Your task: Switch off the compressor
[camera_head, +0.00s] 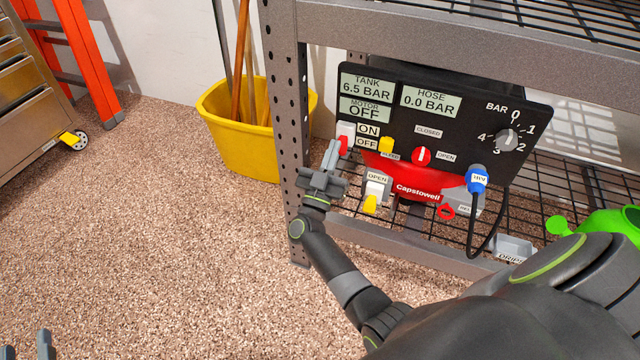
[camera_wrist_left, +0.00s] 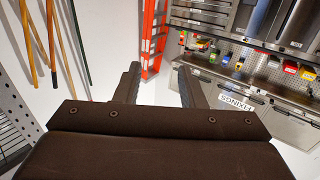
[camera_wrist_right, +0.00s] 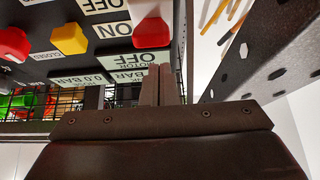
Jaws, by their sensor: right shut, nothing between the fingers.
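The compressor's black panel (camera_head: 450,115) stands on the steel shelf. Its displays read tank 6.5 bar, hose 0.0 bar and motor OFF (camera_head: 364,110). A light grey switch with a red lower part (camera_head: 344,143) sits beside the ON and OFF labels, its red part level with OFF. My right gripper (camera_head: 332,156) is shut and empty, close to the red switch part; in the right wrist view that part (camera_wrist_right: 151,34) is just beyond the fingertips. Contact is unclear. My left gripper (camera_wrist_left: 158,85) is open and empty, far from the compressor.
A perforated shelf post (camera_head: 287,120) stands close left of my right gripper. A yellow bucket (camera_head: 245,145) stands left of the shelf.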

